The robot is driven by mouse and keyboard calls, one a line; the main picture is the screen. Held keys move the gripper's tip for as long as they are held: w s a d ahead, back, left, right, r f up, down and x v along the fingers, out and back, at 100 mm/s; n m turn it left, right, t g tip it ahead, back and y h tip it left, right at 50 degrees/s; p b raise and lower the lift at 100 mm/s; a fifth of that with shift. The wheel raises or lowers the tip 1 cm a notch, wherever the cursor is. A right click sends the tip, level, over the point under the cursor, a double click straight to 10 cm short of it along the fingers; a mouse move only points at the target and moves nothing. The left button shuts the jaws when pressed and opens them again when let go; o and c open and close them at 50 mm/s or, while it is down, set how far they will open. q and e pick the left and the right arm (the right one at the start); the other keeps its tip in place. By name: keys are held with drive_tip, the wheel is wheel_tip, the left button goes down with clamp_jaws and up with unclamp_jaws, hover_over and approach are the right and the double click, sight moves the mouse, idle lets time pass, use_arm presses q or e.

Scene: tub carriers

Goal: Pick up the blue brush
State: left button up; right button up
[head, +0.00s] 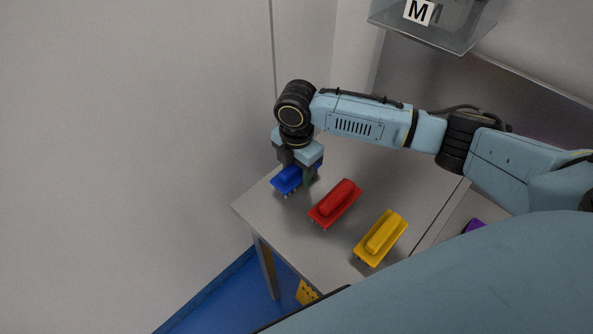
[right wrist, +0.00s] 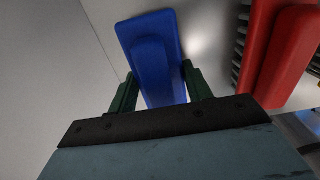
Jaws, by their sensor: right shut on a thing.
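The blue brush (head: 285,182) is at the far left end of the grey table in the head view, partly hidden by my right gripper (head: 298,174). In the right wrist view the blue brush (right wrist: 152,50) lies between the two green fingers of my right gripper (right wrist: 158,90), which is shut on its raised handle. I cannot tell whether the bristles touch the table. My left gripper is not in view.
A red brush (head: 335,204) lies beside the blue one, also in the right wrist view (right wrist: 283,55). A yellow brush (head: 381,238) lies further right. A purple thing (head: 474,226) shows partly. The grey table (head: 263,218) has a wall behind. A clear bin marked M (head: 430,38) hangs above.

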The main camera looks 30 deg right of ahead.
wheel_tip(320, 180, up, 10)
drive_tip(key=shift+r+p, duration=0.1)
drive_tip(key=shift+p, duration=0.35)
drive_tip(key=o, duration=0.4)
drive_tip(key=shift+c, duration=1.2)
